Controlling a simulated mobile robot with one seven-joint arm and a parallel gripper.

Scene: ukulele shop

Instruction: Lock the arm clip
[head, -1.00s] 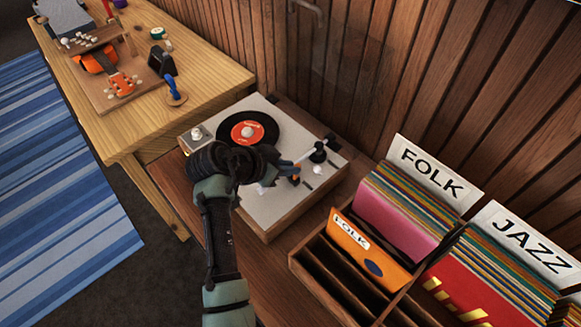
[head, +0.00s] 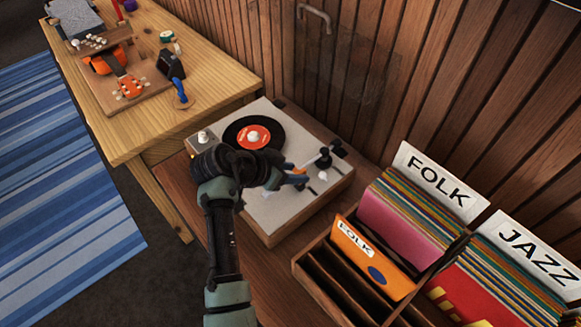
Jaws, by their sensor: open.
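A turntable (head: 268,212) with a pale top and wooden sides stands on the wooden counter. A black record with an orange label (head: 252,137) lies on its platter. The white tonearm (head: 312,163) reaches from its dark pivot (head: 325,158) at the back right toward my gripper. My gripper (head: 297,175) is open, low over the right part of the deck, by the tonearm's near end. The arm clip is too small, or too much covered by my gripper, to make out. I cannot tell whether the fingers touch anything. My dark wrist hides part of the deck and record edge.
A record crate (head: 330,285) with FOLK and JAZZ dividers stands close at the right. A wooden workbench (head: 215,75) with an orange ukulele (head: 108,63) and tools is at the upper left. A plank wall (head: 375,75) rises behind the turntable. A blue striped rug (head: 60,190) covers the left floor.

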